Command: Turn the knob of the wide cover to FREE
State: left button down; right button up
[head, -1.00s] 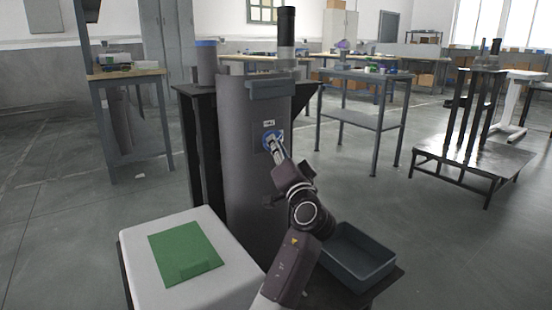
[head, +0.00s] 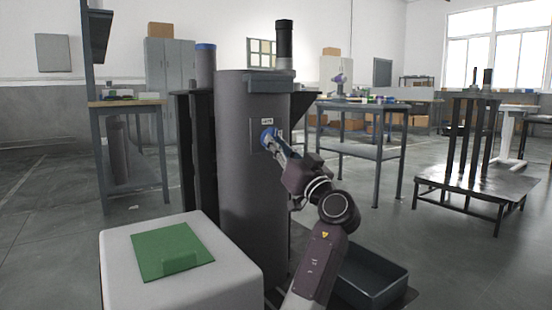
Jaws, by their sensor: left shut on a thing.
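The wide cover (head: 240,190) is a tall dark grey cylinder standing upright in the middle of the view. My right gripper is not in view.
A white block with a green panel (head: 172,250) stands at the front left. A grey open bin (head: 370,278) lies at the lower right, beside my arm. A narrower black cylinder (head: 284,40) rises above the cover. A grey table (head: 368,152) stands behind to the right.

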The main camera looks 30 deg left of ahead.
pick_arm(q)
jog(key=shift+w+f+n+g+y+b, duration=0.1)
jog(key=shift+n+g+y+b, duration=0.2)
jog(key=shift+n+g+b, duration=0.8)
jog(key=shift+n, duration=0.5)
jog(key=c, duration=1.9)
grip_release()
jog(key=shift+c, duration=0.2)
jog(key=v, duration=1.2)
jog(key=shift+a+f, duration=0.1)
jog(key=shift+f, duration=0.05)
